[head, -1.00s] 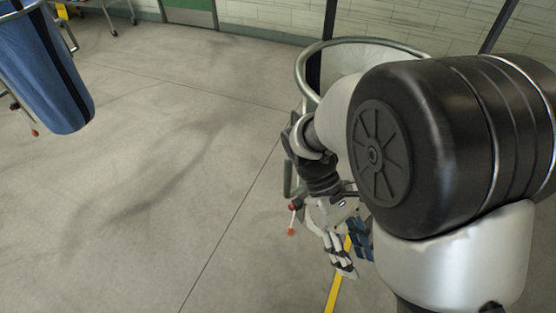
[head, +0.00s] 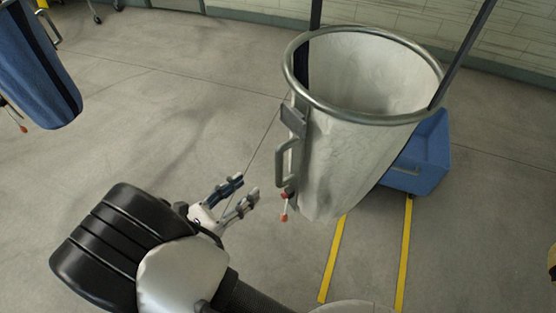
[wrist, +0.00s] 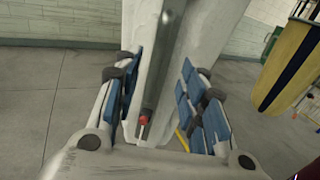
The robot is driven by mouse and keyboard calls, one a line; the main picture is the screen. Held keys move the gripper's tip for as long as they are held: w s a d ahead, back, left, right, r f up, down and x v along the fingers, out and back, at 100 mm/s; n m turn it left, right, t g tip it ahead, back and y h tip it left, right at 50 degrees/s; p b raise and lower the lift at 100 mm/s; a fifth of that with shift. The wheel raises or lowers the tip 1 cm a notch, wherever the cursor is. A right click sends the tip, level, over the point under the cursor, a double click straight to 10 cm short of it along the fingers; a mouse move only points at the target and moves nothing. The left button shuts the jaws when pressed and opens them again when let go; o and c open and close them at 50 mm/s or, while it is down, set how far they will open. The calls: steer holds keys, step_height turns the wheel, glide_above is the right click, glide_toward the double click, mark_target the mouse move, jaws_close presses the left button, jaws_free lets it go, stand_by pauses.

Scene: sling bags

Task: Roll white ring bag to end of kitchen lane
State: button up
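The white ring bag (head: 365,150) hangs open from a round metal ring on dark posts, right of centre in the head view. A grey loop handle (head: 281,163) is on its left side, with a small red-tipped lever (head: 284,207) below. My gripper (head: 246,187) is left of the handle, fingers pointing at it, with a visible gap. In the wrist view the open fingers (wrist: 160,85) stand either side of a grey upright bar (wrist: 168,55) in front of the white bag (wrist: 205,35). The red tip (wrist: 143,120) shows between them. The gripper holds nothing.
A blue bag (head: 35,70) hangs at the upper left. A blue box (head: 425,160) is behind the white bag, low down. Two yellow floor lines (head: 331,258) run beneath.

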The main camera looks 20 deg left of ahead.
mark_target(276, 163)
steer(key=b+x, duration=0.1)
steer(key=x, duration=1.1)
steer(key=shift+w+d, duration=0.25)
steer(key=shift+w, duration=0.1)
steer(key=shift+c, duration=0.4)
jaws_close()
